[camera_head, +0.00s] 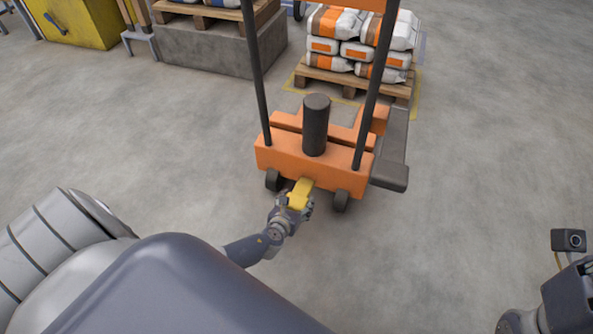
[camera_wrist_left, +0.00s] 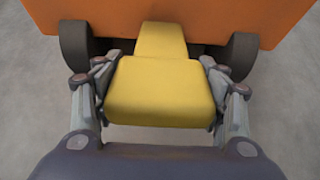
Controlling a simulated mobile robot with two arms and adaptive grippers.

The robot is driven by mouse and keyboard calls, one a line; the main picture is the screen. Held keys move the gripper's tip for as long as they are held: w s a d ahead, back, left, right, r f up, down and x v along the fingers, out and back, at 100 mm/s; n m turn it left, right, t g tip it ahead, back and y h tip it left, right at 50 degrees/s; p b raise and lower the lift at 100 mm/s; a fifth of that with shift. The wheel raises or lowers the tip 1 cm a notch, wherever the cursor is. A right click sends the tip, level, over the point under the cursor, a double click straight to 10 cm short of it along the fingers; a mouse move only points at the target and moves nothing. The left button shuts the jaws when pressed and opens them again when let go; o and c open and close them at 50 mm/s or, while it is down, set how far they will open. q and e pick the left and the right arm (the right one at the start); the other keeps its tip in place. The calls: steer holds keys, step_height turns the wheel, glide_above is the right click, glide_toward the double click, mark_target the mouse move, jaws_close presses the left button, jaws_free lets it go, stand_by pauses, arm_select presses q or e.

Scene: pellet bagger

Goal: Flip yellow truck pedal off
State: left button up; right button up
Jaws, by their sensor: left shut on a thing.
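The yellow pedal (camera_head: 302,191) sticks out low from the near side of the orange truck (camera_head: 333,162), between its two dark wheels. My left gripper (camera_head: 294,205) is at the pedal. In the left wrist view the yellow pedal (camera_wrist_left: 160,92) fills the space between the two fingers of my left gripper (camera_wrist_left: 161,95), one finger on each side, shut on it. The pedal's narrower stem runs up to the orange body (camera_wrist_left: 220,20). My right arm's end shows only in part at the right edge of the head view, and its fingers are out of frame.
The truck carries two dark upright posts and a black cylinder (camera_head: 315,125). A pallet (camera_head: 350,82) with stacked white and orange bags stands behind. A yellow box (camera_head: 75,22) stands far left. Grey floor around is clear.

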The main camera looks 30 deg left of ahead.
arm_select(q)
steer(key=shift+w+a+r, duration=0.1)
steer(key=shift+w+r, duration=0.25)
steer(key=shift+r, duration=0.2)
steer(key=o, duration=1.5)
steer(key=shift+s+f, duration=0.1)
steer(key=shift+s, duration=0.1)
steer(key=shift+s+d, duration=0.2)
steer(key=shift+s, duration=0.2)
steer(key=v, duration=1.1)
